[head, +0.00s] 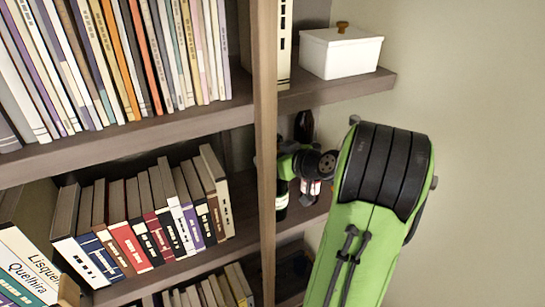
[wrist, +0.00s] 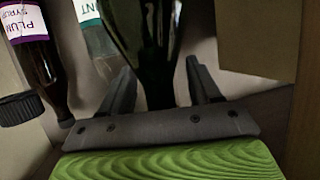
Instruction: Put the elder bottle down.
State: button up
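A dark green glass bottle (wrist: 152,45) stands between the two fingers of my gripper (wrist: 160,80) in the wrist view. Its label is out of view there, so I cannot read whether it is the elder one. The fingers flank its narrowing part, and I cannot tell whether both press on it. In the head view my gripper (head: 300,163) is inside the middle shelf bay, right of the wooden upright. A dark bottle (head: 281,203) shows partly below it, half hidden by the upright.
A plum syrup bottle (wrist: 35,62) and a pale bottle with a label ending in "NT" (wrist: 96,35) stand close on the left in the wrist view. Another dark bottle (head: 303,125) shows behind my gripper. The wooden upright (head: 266,130) is close left. A white box (head: 340,54) sits above.

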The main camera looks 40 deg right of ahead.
jog(key=shift+r, duration=0.2)
jog(key=b+v, duration=0.1)
jog(key=v, duration=1.1)
